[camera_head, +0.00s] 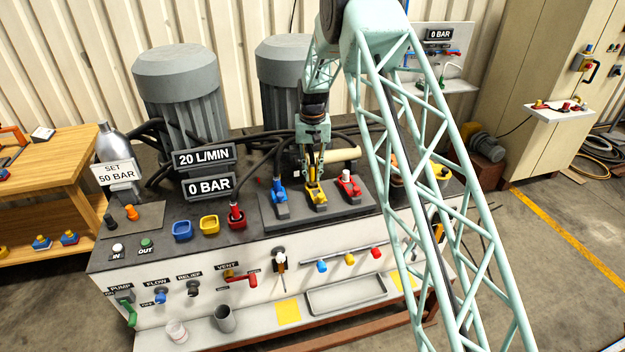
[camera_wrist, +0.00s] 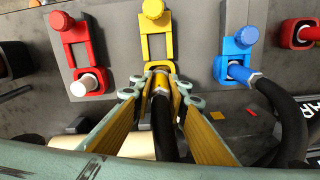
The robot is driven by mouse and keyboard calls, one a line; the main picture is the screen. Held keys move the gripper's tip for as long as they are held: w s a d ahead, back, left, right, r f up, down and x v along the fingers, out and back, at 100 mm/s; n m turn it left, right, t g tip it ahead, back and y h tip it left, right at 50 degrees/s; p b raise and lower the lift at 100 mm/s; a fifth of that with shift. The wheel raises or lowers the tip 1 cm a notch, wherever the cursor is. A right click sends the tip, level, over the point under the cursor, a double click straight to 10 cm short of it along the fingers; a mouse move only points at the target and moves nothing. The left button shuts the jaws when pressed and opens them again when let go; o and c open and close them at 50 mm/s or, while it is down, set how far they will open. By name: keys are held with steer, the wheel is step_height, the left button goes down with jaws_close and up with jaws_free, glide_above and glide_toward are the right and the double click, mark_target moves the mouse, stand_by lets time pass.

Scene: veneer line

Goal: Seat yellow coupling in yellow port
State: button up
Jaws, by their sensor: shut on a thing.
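My gripper (camera_head: 316,174) points down over the yellow port (camera_head: 317,199) on the dark port plate. In the wrist view my gripper (camera_wrist: 161,92) has its fingers on both sides of the yellow coupling (camera_wrist: 161,80) and is shut on it. A black hose (camera_wrist: 163,130) runs back from the coupling between the fingers. The coupling is at the near end of the yellow port's frame (camera_wrist: 172,22), in line with it. The fingers hide the meeting point, so I cannot tell whether the coupling is in the port or only against it.
The blue port (camera_wrist: 222,70) beside it holds a blue coupling (camera_wrist: 245,76) with a black hose. The red port (camera_wrist: 62,50) on the other side shows a bare pale stub. A red coupling stands in a red holder (camera_head: 236,222); yellow (camera_head: 209,225) and blue holders (camera_head: 182,230) look empty.

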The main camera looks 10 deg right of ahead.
mark_target(312, 179)
steer(key=shift+f, duration=1.35)
steer(key=shift+f, duration=0.2)
steer(key=o, duration=0.9)
steer(key=shift+r, duration=0.25)
step_height(312, 179, up, 10)
steer(key=shift+r+b, duration=0.25)
steer(key=shift+b, duration=0.2)
steer(key=shift+r, duration=0.7)
steer(key=shift+r, duration=0.15)
